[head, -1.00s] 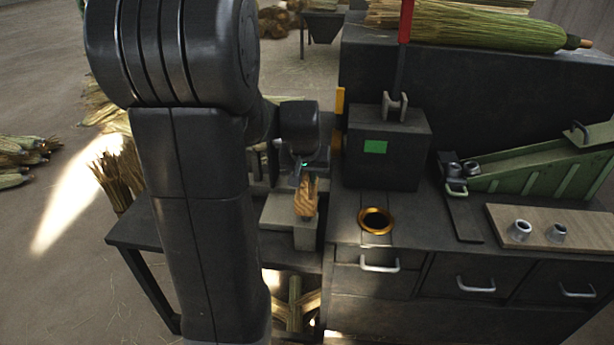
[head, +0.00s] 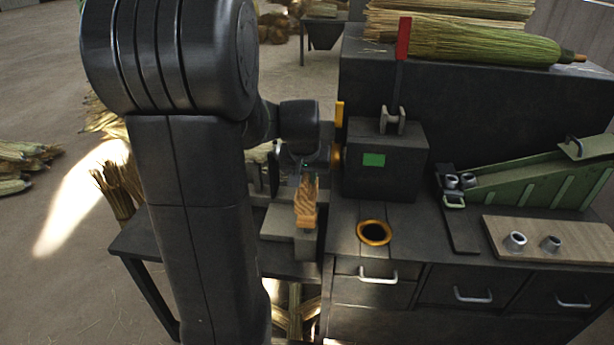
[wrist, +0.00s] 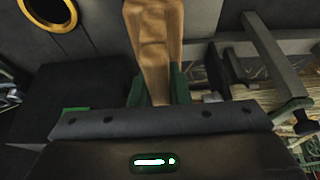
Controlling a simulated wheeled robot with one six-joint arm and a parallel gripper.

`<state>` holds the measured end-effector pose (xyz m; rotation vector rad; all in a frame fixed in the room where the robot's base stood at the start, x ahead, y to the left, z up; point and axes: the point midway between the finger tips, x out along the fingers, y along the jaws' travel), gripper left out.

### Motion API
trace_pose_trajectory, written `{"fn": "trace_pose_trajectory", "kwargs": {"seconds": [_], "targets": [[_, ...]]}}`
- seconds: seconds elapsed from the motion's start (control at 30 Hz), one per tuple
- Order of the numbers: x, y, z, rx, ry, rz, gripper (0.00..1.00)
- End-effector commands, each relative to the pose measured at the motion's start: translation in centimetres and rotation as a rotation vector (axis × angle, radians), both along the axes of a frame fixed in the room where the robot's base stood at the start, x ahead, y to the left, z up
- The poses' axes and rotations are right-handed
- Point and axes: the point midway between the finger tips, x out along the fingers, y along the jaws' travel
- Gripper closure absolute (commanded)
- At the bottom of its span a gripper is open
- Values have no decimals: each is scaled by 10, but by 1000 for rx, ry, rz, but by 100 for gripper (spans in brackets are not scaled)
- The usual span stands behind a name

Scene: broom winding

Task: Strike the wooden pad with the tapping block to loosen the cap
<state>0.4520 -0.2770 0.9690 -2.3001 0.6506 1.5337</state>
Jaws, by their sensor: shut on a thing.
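My gripper (wrist: 158,88) is shut on a wooden tapping block (head: 306,203), which hangs below it. In the wrist view the block (wrist: 156,45) runs up from between the two green-tinted fingers. In the head view the block appears over or in front of a grey support block (head: 277,221) at the left bench; I cannot tell whether they touch. A wooden board (head: 585,250) lies at the right of the bench with two metal caps, a left one (head: 515,241) and a right one (head: 551,243). I cannot tell which surface is the wooden pad.
A brass-rimmed hole (head: 374,233) is in the bench top right of the block. A dark box (head: 403,178) with a green patch and a red-handled lever (head: 402,55) stands behind it. A green sloped tray (head: 530,177) is at the right. Corn brooms lie on the back ledge.

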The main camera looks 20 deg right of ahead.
Motion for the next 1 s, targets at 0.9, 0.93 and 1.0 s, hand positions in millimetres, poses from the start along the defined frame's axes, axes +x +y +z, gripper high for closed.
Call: {"fn": "trace_pose_trajectory", "kwargs": {"seconds": [0.9,0.93,1.0], "targets": [[0,0,-80,1,1,0,100],[0,0,-80,1,1,0,100],[0,0,-80,1,1,0,100]]}}
